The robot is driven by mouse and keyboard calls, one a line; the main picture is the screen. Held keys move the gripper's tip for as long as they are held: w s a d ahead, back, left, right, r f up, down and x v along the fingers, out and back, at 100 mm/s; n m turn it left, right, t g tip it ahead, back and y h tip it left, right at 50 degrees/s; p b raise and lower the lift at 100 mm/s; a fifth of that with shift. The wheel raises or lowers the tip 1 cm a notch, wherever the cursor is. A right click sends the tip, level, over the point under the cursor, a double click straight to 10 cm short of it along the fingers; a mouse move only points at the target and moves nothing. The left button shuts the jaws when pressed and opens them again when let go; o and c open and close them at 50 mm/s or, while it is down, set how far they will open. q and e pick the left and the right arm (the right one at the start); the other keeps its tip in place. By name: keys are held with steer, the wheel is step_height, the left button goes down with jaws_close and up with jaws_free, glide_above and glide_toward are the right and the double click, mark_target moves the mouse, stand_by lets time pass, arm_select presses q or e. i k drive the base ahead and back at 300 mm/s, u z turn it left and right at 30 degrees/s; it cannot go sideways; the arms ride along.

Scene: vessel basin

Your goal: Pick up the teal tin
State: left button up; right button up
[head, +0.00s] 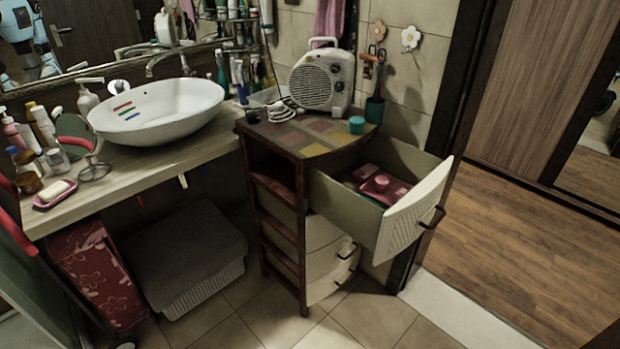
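The teal tin (357,125) is a small round tin on the patterned top of the corner cabinet (312,132). It stands near the cabinet's right side, in front of the white fan heater (322,80) and left of a dark teal cup (374,108). It is upright and nothing covers it. Neither of my grippers shows in the head view.
The cabinet's top drawer (415,205) is pulled open below the tin, with pink and teal things inside. A white cable lies left of the heater. A white basin (160,110) and several bottles stand on the counter at left. Floor in front is clear.

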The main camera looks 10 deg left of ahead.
mark_target(356, 125)
steer(key=u, duration=0.4)
steer(key=k, duration=0.25)
steer(key=z, duration=0.95)
steer(key=i, duration=1.5)
steer(key=u, duration=0.75)
